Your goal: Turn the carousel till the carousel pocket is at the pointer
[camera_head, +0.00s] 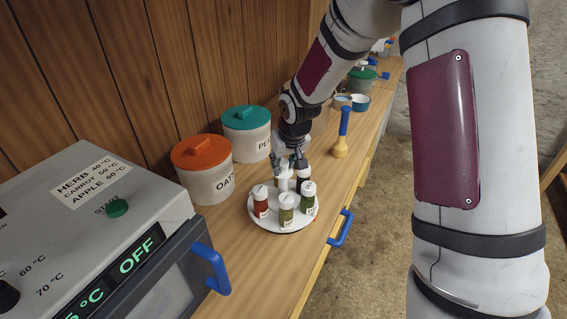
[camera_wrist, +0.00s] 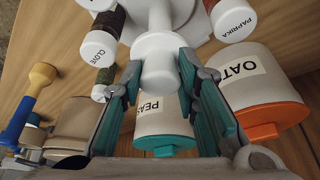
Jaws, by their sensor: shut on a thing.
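The white round carousel (camera_head: 262,223) stands on the wooden counter with several small spice jars around its rim. A red jar (camera_head: 261,201), an olive-green jar (camera_head: 286,211) and a green jar (camera_head: 308,196) show at its front. A dark jar is partly hidden behind. My gripper (camera_head: 289,165) is over the carousel, its fingers shut on a white knob (camera_wrist: 159,68) on the carousel's post. In the wrist view, jar lids read CLOVE (camera_wrist: 97,48) and PAPRIKA (camera_wrist: 234,20). I cannot make out the pointer or an empty pocket.
An OATS canister (camera_head: 208,182) with an orange lid and a teal-lidded canister (camera_head: 246,142) stand behind, close to the carousel. A grey appliance (camera_head: 100,215) stands at left. A blue-handled tool (camera_head: 343,133) stands at right. A blue drawer handle (camera_head: 341,229) juts from the counter front.

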